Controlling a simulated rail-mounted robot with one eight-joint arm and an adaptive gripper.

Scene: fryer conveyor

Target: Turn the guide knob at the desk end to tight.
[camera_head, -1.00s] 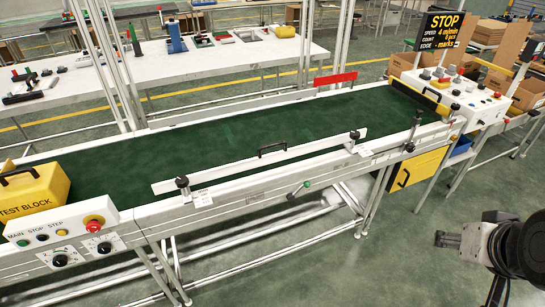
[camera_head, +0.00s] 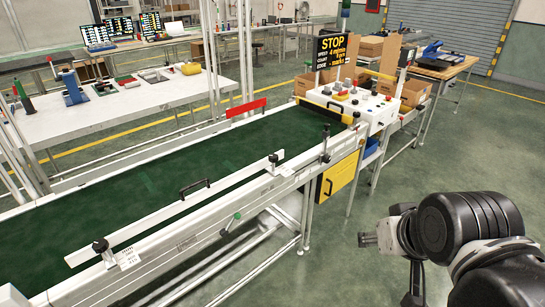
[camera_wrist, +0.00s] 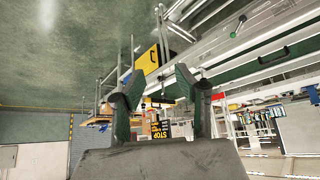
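A long white side guide (camera_head: 190,205) with a black handle runs along the near edge of the green conveyor belt (camera_head: 150,180). The guide knob at the desk end (camera_head: 273,158) is a small black knob on a bracket. Another black guide knob (camera_head: 100,245) stands at the guide's near left end. Whether the desk-end knob is tight or loose cannot be read. My gripper (camera_head: 368,240) is in free space right of the conveyor, well apart from the knobs. In the wrist view my gripper (camera_wrist: 158,82) has its two fingers apart with nothing between them.
The control desk (camera_head: 350,105) with its STOP display (camera_head: 331,52) stands at the conveyor's far end. A yellow panel (camera_head: 340,176) hangs below it. A green-tipped lever (camera_head: 235,217) sticks out below the guide. The floor around my gripper is clear.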

